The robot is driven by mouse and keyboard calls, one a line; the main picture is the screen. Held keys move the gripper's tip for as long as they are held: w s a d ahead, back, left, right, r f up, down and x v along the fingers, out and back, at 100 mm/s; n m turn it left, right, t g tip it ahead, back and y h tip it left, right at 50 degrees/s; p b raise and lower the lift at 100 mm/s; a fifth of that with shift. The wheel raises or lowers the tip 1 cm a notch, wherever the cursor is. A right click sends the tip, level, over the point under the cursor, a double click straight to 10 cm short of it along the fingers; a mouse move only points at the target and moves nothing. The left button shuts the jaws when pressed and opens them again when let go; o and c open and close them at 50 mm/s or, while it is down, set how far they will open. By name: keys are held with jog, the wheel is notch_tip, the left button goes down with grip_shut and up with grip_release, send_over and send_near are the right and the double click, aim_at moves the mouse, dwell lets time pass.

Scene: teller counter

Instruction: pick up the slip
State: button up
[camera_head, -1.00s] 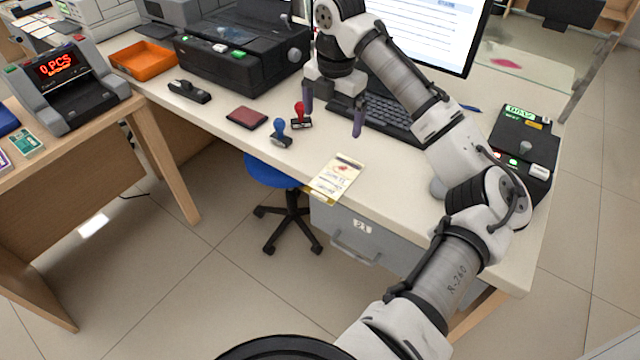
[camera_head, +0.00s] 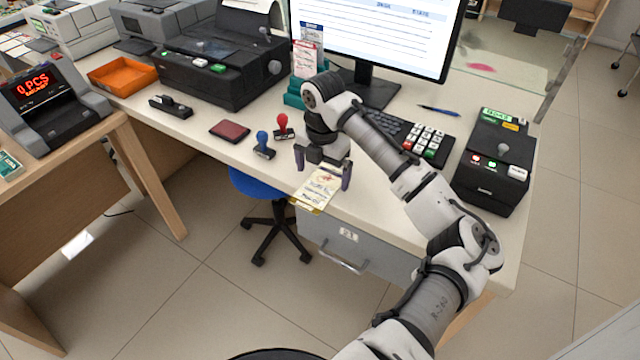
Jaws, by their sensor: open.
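The slip (camera_head: 316,193) is a cream paper with handwriting and a reddish mark. It lies at the front edge of the counter, and its near end reaches over the edge above the grey drawer. My gripper (camera_head: 323,172) is open above the far end of the slip, one dark finger on each side of it. The gripper body hides the far end of the slip. I cannot tell how high the fingertips are above the counter.
Blue (camera_head: 263,146) and red (camera_head: 284,127) stamps stand left of my gripper, beside a dark red pad (camera_head: 229,131). A keypad (camera_head: 428,144) and a black device (camera_head: 494,165) are to the right. A blue stool (camera_head: 254,184) is below the counter edge.

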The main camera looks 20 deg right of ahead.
aim_at(322, 184)
jog(key=shift+f, duration=0.9)
jog(key=shift+c, duration=0.2)
jog(key=c, duration=1)
jog(key=shift+r, duration=0.1)
notch_tip(322, 184, up, 20)
jog(key=shift+f, duration=0.1)
